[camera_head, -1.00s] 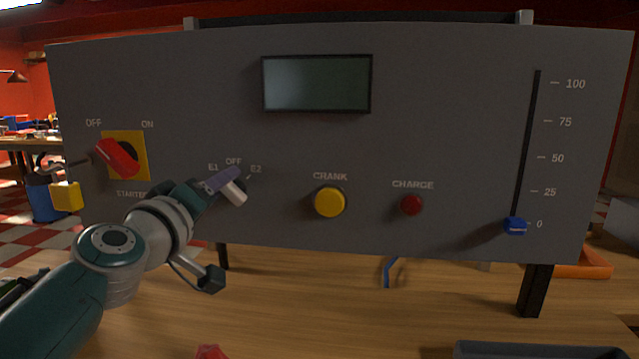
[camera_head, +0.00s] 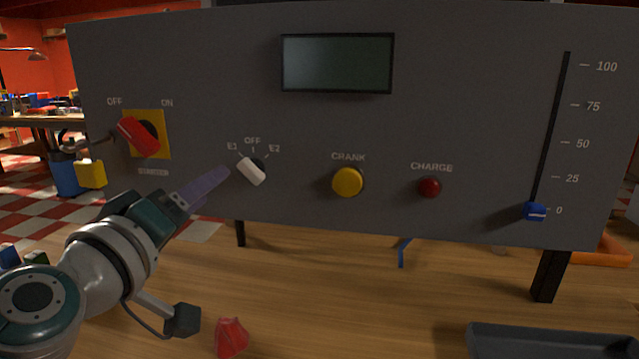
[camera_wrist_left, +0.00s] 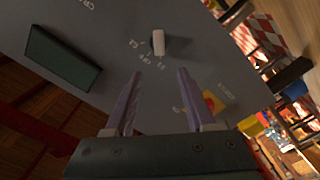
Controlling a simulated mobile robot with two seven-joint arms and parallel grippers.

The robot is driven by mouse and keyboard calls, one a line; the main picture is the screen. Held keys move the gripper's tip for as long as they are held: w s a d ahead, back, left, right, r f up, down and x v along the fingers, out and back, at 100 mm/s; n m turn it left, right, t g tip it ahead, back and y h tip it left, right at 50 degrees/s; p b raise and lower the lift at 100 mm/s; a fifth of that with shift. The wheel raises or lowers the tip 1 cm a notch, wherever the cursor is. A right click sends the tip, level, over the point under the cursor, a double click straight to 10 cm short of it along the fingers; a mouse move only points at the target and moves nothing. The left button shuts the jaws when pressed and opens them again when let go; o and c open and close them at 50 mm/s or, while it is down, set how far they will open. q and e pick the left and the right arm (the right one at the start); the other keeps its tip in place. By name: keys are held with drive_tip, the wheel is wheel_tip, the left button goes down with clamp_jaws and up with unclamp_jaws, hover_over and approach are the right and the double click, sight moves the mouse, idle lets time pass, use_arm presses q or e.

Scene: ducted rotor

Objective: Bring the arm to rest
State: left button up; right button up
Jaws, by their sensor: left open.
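My left gripper (camera_head: 206,190) is in front of the lower left of the grey control panel (camera_head: 330,140). In the left wrist view its two purple fingers (camera_wrist_left: 156,92) are apart with nothing between them. The white selector knob (camera_head: 251,171), labelled E1, OFF and E2, is just up and right of the fingertips, and the fingers appear clear of it. Its pointer end leans toward E1. In the left wrist view the knob (camera_wrist_left: 158,43) stands beyond the fingertips. My right gripper is not in view.
A red piece (camera_head: 231,337) and a grey tray (camera_head: 550,343) are on the wooden table (camera_head: 370,300).

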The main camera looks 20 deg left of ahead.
use_arm(q)
drive_tip(key=shift+d, duration=0.1)
idle(0.4)
drive_tip(key=s+d+m+g+h+p, duration=0.5)
drive_tip(key=d+m+h, duration=0.3)
drive_tip(key=d, duration=0.4)
drive_tip(key=s+d+f+m+g+y+p, duration=0.1)
drive_tip(key=s+m+g+y+p, duration=0.2)
drive_tip(key=s, duration=0.6)
drive_tip(key=s+f+m+g+p, duration=0.25)
drive_tip(key=s+g, duration=0.25)
drive_tip(key=s, duration=0.3)
wheel_tip(320, 180, up, 38)
drive_tip(key=s+g+p, duration=0.1)
drive_tip(key=p, duration=3.6)
drive_tip(key=shift+s+a+r+y, duration=0.15)
drive_tip(key=shift+a+r+y, duration=0.05)
drive_tip(key=shift+y, duration=0.2)
